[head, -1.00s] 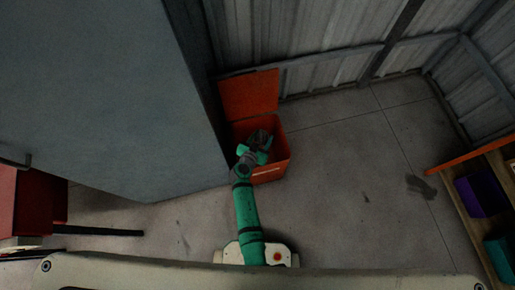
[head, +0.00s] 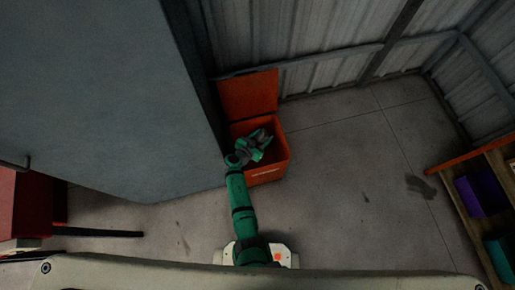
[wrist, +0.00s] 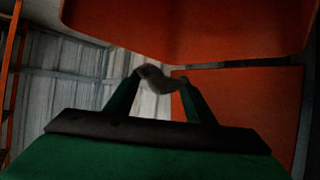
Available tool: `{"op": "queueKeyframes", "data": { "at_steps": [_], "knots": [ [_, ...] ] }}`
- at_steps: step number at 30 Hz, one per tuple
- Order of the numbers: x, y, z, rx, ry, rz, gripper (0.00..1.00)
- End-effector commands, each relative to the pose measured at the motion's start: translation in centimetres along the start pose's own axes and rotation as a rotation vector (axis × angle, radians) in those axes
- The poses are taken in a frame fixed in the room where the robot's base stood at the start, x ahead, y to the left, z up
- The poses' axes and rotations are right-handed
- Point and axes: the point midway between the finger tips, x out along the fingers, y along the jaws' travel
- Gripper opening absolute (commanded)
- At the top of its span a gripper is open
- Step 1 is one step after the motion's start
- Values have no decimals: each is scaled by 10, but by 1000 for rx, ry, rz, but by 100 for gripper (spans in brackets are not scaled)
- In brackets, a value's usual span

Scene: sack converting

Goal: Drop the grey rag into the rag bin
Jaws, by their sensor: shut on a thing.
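The rag bin (head: 267,174) is an orange box on the floor in the head view, with its lid (head: 248,95) standing open at the back. My gripper (head: 262,139) is over the bin's open top, tilted. In the wrist view my gripper (wrist: 161,82) is shut on the grey rag (wrist: 158,80), a small crumpled piece between the fingertips. Orange panels of the bin (wrist: 190,30) fill the upper and right parts of that view. The rag cannot be told apart clearly in the head view, and the bin's floor is mostly hidden.
A large grey cabinet (head: 100,90) stands close to the bin's left. A corrugated metal wall (head: 330,30) is behind it. A shelf (head: 470,200) with a purple bin (head: 481,196) and a teal bin is at the right. The floor between is clear.

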Motion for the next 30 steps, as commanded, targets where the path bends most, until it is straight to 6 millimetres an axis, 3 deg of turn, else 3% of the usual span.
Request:
{"op": "queueKeyframes", "data": {
  "at_steps": [10, 11, 13, 23, 30],
  "knots": [
    [0, -2, 4, -1, -1, -4, 27],
    [0, -2, 4, -1, -1, -4, 54],
    [0, -2, 4, -2, -1, -5, 70],
    [1, 0, 2, 0, -1, -2, 71],
    [-10, 0, -15, 2, 1, -3, 71]
  ]
}}
